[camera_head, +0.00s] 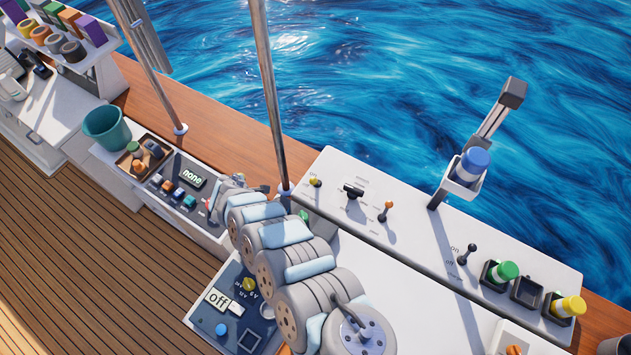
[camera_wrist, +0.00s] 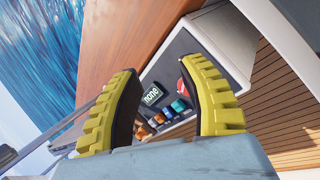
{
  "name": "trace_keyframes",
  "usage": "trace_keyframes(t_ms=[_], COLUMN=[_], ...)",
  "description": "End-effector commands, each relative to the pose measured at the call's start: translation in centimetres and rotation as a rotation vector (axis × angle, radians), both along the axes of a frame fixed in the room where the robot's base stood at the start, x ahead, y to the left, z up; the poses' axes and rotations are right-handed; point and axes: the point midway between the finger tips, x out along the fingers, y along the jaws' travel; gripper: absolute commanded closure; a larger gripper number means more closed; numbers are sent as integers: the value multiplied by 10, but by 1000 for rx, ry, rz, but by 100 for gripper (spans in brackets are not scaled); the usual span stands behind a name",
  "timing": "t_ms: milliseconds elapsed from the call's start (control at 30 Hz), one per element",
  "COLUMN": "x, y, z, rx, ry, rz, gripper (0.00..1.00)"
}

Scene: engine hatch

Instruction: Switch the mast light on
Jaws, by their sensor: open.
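My gripper (camera_wrist: 160,78) is open, with two ridged yellow fingers apart and nothing between them. In the head view my arm reaches toward this panel, and the fingers are not clear there. The same display (camera_head: 192,176) and switches (camera_head: 178,192) show left of my arm's end. No readable label tells which control is the mast light's.
A console on the right carries a yellow toggle (camera_head: 315,182), a black handle (camera_head: 353,191), an orange toggle (camera_head: 387,209) and an on/off lever (camera_head: 467,254). A lower panel has an "off" display (camera_head: 217,298). A teal bucket (camera_head: 105,127) and metal poles (camera_head: 268,90) stand nearby.

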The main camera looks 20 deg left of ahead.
Motion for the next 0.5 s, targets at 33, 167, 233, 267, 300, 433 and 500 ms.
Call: trace_keyframes(t_ms=[33, 167, 233, 267, 300, 433, 500], x=[5, 17, 28, 32, 37, 50, 52], y=[-19, -69, -103, -116, -132, -161, -166], z=[-1, 4, 8, 9, 13, 22, 23], rx=[-93, -330, -473, -528, -592, -714, -739], ry=[-37, -132, -181, -198, -216, -257, -263], rz=[38, 128, 168, 184, 199, 228, 234], gripper=[59, 59, 59, 59, 59, 59, 59])
